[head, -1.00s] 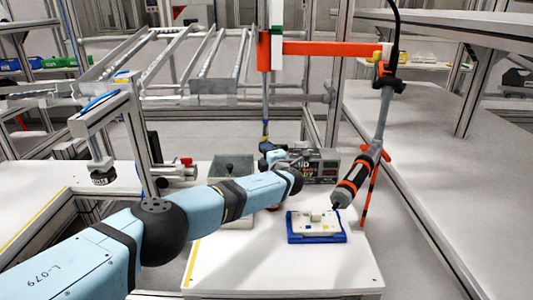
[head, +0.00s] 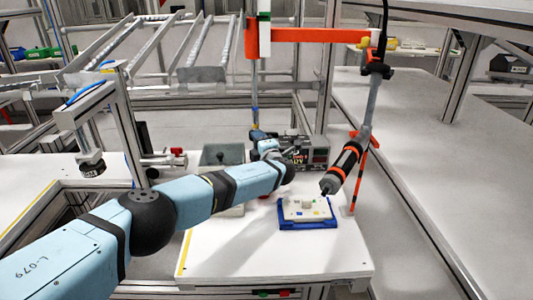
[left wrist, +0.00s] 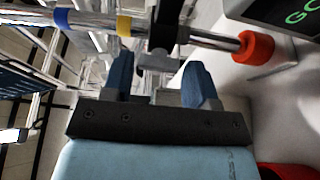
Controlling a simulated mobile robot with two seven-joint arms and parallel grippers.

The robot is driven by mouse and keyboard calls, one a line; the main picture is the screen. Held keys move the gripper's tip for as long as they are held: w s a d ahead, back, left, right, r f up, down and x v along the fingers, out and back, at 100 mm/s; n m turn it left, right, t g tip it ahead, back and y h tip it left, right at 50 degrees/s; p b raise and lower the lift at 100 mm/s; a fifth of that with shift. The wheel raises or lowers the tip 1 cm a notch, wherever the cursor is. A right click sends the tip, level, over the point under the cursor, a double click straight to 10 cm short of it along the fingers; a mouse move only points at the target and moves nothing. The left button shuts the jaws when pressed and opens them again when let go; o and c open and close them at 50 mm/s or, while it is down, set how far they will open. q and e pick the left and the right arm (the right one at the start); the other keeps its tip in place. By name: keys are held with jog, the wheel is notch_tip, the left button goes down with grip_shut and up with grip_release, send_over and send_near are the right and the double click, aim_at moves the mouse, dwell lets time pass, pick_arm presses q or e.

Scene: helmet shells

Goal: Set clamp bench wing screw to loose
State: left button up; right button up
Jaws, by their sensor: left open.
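My left gripper (head: 258,134) reaches in from the left to the upright metal rod (head: 254,105) behind the small bench. In the left wrist view its two blue fingers (left wrist: 157,64) are apart with nothing gripped. A black clamp-like part (left wrist: 165,32) on the rod (left wrist: 210,38) lies just beyond the fingertips, across the gap between them. I take its near end (left wrist: 158,60) to be the wing screw, but its shape is unclear. Whether the fingers touch it, and how far it is turned, I cannot tell. In the head view my gripper hides this part. My right gripper is not in view.
A display box (head: 308,153) stands close behind my gripper. A grey bin (head: 222,155) is to the left. A blue-rimmed fixture (head: 307,213) and a hanging driver (head: 345,165) are to the right. The bench front (head: 235,255) is clear.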

pick_arm(q)
jog(key=p+v, duration=0.3)
jog(key=v, duration=1)
jog(key=shift+s, duration=0.1)
